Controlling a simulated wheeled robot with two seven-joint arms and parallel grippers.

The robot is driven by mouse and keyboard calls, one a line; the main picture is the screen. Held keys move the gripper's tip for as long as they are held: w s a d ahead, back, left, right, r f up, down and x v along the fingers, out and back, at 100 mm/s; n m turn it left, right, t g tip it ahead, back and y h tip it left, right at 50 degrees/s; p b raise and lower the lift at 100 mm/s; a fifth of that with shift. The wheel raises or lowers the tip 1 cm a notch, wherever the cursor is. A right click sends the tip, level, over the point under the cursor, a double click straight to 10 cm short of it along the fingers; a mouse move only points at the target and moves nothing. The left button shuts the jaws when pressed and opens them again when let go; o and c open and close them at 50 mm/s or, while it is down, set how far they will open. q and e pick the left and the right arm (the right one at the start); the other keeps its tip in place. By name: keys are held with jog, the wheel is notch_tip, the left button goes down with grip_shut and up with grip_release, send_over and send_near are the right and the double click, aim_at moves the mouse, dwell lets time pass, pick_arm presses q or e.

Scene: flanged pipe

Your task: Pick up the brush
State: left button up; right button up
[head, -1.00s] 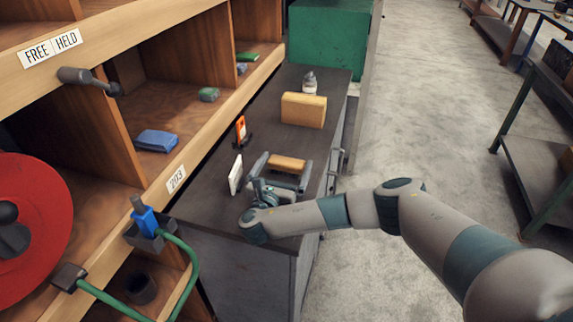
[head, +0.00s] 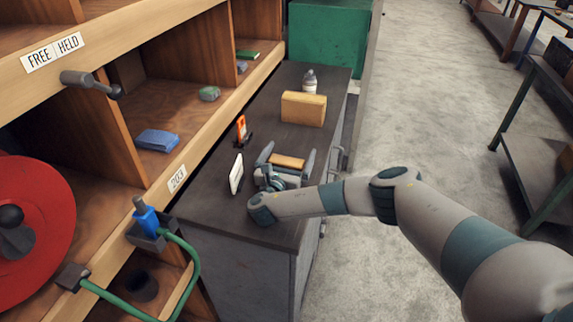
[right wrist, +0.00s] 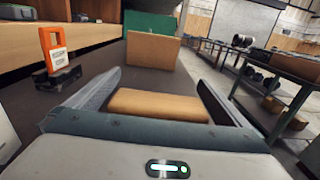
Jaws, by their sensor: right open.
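The brush (head: 287,161) appears as a light wooden bar lying on the dark bench top; its bristles are hidden. It also shows in the right wrist view (right wrist: 158,105), crosswise between the fingers. My right gripper (head: 286,155) is open around it, one finger on each side. My left gripper is out of view.
A white upright card (head: 236,174) and an orange tag on a black base (head: 241,130) stand left of the gripper. A tan block (head: 303,108) and a bottle (head: 309,82) stand farther back. Wooden shelving (head: 160,187) runs along the left.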

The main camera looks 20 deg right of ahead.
dwell(0.4)
jog(key=c, duration=1)
jog(key=shift+r, duration=0.1)
jog(key=shift+c, duration=0.2)
jog(key=shift+r+b, duration=0.3)
jog(key=shift+r, duration=0.2)
jog(key=r, duration=0.1)
jog(key=d+r+b, duration=0.1)
jog(key=r, duration=0.1)
jog(key=shift+s, duration=0.1)
jog(key=s+d+r+b, duration=0.3)
jog(key=d+r, duration=0.3)
jog(key=d, duration=0.4)
jog(key=shift+s+r, duration=0.2)
jog(key=shift+r, duration=0.2)
